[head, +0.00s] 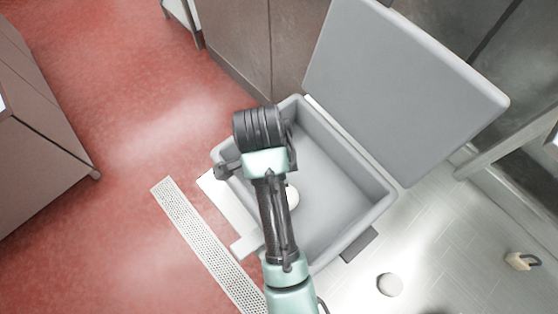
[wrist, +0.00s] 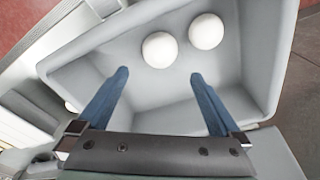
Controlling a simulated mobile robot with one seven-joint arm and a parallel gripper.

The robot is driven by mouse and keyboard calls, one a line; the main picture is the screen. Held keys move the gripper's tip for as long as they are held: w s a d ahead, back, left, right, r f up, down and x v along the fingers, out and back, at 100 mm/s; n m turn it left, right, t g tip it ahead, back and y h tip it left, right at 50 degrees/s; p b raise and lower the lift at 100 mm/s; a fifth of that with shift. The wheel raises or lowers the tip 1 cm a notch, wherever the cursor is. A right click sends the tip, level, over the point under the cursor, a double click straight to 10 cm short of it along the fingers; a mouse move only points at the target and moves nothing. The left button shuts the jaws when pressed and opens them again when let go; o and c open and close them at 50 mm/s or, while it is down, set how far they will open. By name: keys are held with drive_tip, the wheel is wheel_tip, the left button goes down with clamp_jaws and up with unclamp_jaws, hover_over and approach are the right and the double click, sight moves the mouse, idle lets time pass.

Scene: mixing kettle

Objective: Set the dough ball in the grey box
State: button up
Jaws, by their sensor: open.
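The grey box (head: 384,205) stands open with its lid (head: 405,85) tilted back; its rim also shows in the wrist view (wrist: 268,90). Two white dough balls, a nearer one (wrist: 160,50) and a farther one (wrist: 206,31), lie inside on the box floor in the wrist view. In the head view one ball (head: 292,197) shows in the box, partly behind my arm. Another white ball (head: 390,285) lies outside the box at lower right. My gripper (wrist: 159,75) is open and empty over the box, its blue fingers apart with both balls beyond their tips.
A perforated drain strip (head: 205,240) runs along the red floor left of the box. A cabinet (head: 35,140) stands at the far left. A small beige block with a dark handle (head: 519,261) sits at the right. The red floor between is clear.

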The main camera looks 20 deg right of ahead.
drive_tip(key=shift+r, duration=0.6)
drive_tip(key=w+r+n+t, duration=0.6)
drive_tip(key=w+r+t, duration=0.2)
drive_tip(key=w+r, duration=0.6)
drive_tip(key=w+a+r+n+t, duration=0.1)
drive_tip(key=w+r+n+t, duration=0.15)
drive_tip(key=r, duration=0.55)
drive_tip(key=w+a+r+n+t, duration=0.2)
drive_tip(key=r+t, duration=0.1)
drive_tip(key=r, duration=0.4)
wheel_tip(320, 180, up, 17)
drive_tip(key=s+a+n+t, duration=0.2)
drive_tip(key=a+n+t, duration=0.15)
drive_tip(key=t, duration=0.35)
drive_tip(key=s+a+r+n+t, duration=0.1)
drive_tip(key=s+r+n+t, duration=0.2)
drive_tip(key=s+r, duration=0.3)
drive_tip(key=s+a+r+n+t+y, duration=0.1)
drive_tip(key=s+r+n+t, duration=0.2)
drive_tip(key=s+r, duration=0.3)
wheel_tip(320, 180, up, 5)
drive_tip(key=shift+a+f+t, duration=0.1)
drive_tip(key=shift+a+t, duration=0.1)
drive_tip(key=shift+t, duration=0.35)
